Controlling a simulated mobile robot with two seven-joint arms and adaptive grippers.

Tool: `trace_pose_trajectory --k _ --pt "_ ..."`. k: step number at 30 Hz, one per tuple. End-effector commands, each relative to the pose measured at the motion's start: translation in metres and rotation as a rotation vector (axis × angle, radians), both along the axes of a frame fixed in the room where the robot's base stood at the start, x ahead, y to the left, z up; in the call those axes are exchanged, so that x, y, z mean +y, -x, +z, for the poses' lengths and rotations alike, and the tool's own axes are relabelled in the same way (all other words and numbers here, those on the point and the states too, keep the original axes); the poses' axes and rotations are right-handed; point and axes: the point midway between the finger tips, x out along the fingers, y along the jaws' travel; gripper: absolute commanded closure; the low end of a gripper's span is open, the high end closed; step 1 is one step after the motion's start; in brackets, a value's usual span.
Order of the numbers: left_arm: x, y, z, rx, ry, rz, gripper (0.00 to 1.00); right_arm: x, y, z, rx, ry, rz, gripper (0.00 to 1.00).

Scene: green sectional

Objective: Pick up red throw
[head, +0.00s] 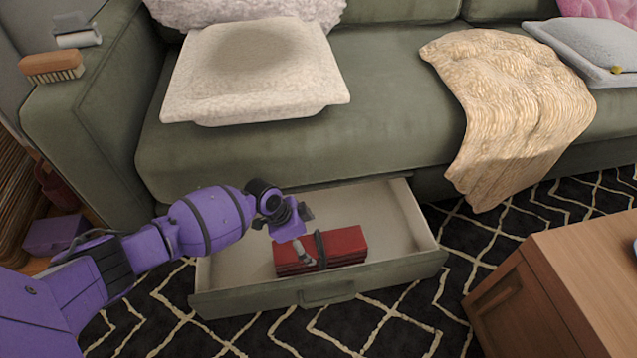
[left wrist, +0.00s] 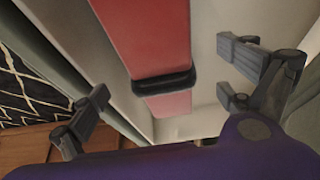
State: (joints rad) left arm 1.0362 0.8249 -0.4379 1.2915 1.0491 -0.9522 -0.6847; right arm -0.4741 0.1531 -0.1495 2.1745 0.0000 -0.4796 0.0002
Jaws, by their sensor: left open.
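The red throw (head: 345,244) is a folded red bundle with a dark strap around its middle. It lies in the open drawer (head: 415,218) under the sofa. My left gripper (head: 304,232) is over the drawer, at the left part of the throw, and hides a bit of it. In the left wrist view the throw (left wrist: 150,40) and its black strap (left wrist: 164,83) run between the spread fingers of the left gripper (left wrist: 160,95). The fingers are open with nothing gripped. Whether they touch the throw, I cannot tell. My right gripper is not in view.
The green sofa (head: 370,115) stands behind the drawer, with a cream cushion (head: 205,80) and a beige blanket (head: 515,100) on it. A brush (head: 52,68) is on its armrest. A wooden table (head: 570,270) stands at the right. Patterned rug (head: 400,325) lies in front.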

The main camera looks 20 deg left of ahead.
Motion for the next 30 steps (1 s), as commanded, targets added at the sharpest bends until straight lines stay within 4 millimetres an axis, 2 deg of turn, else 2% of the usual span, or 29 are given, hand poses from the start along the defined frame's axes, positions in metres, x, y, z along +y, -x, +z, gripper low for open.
trace_pose_trajectory --k 11,18,25,26,30 --pt "-0.018 -0.015 -0.032 -0.010 0.001 -0.008 0.04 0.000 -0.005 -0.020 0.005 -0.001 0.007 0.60" --pt "-0.031 -0.025 -0.062 -0.009 -0.001 -0.005 0.04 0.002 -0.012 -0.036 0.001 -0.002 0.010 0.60" --pt "-0.032 -0.026 -0.063 -0.012 -0.001 -0.007 0.04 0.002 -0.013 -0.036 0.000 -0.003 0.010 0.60" --pt "-0.032 -0.026 -0.063 -0.012 -0.001 -0.007 0.05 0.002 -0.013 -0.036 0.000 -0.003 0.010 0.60" --pt "-0.032 -0.026 -0.063 -0.012 -0.001 -0.007 0.24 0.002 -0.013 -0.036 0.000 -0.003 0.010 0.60"
